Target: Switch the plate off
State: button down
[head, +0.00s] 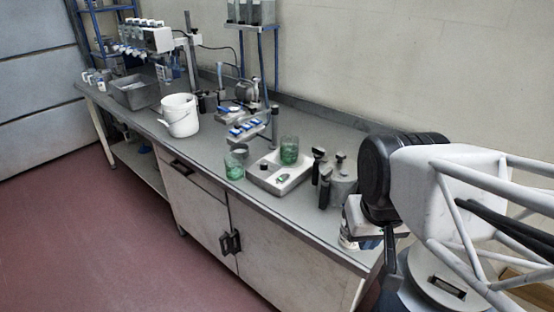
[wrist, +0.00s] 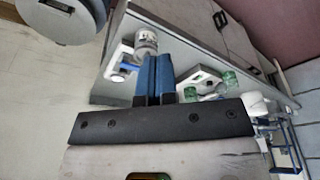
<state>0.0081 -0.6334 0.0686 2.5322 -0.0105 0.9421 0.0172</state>
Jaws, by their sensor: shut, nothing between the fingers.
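The plate (head: 262,181) is a low, pale box on the grey bench. It also shows in the wrist view (wrist: 207,74). A green-tinted beaker (head: 289,151) stands on its back part. In the head view I cannot make out the fingertips.
A second green beaker (head: 236,164) stands left of the plate. A tube rack with blue caps (head: 243,130) and a white bucket (head: 180,116) are farther left. A labelled jar (wrist: 146,40) is near my fingers.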

jog(key=c, duration=1.5)
grip_release()
jog(key=shift+c, duration=0.2)
jog(key=o, duration=0.5)
jog(key=shift+w+r, duration=0.15)
jog(key=shift+w, duration=0.3)
jog(key=shift+o, duration=0.6)
jog(key=w+a+r+m, duration=0.1)
jog(key=w+m, duration=0.1)
jog(key=w, duration=0.9)
jog(key=shift+w+a+g, duration=0.15)
jog(key=shift+a+g, duration=0.15)
jog(key=w+a+f+m, duration=0.2)
jog(key=w+a+f, duration=0.1)
jog(key=w, duration=0.8)
jog(key=w+a+f+m+g, duration=0.1)
jog(key=w+a+f+m, duration=0.1)
jog(key=w+f, duration=0.4)
jog(key=w+a+f+m+g, duration=0.1)
jog(key=w+a+f, duration=0.3)
jog(key=w, duration=1.2)
jog(key=shift+f+m, duration=0.6)
jog(key=shift+m, duration=0.3)
jog(key=shift+s+f, duration=0.1)
jog(key=shift+f, duration=0.05)
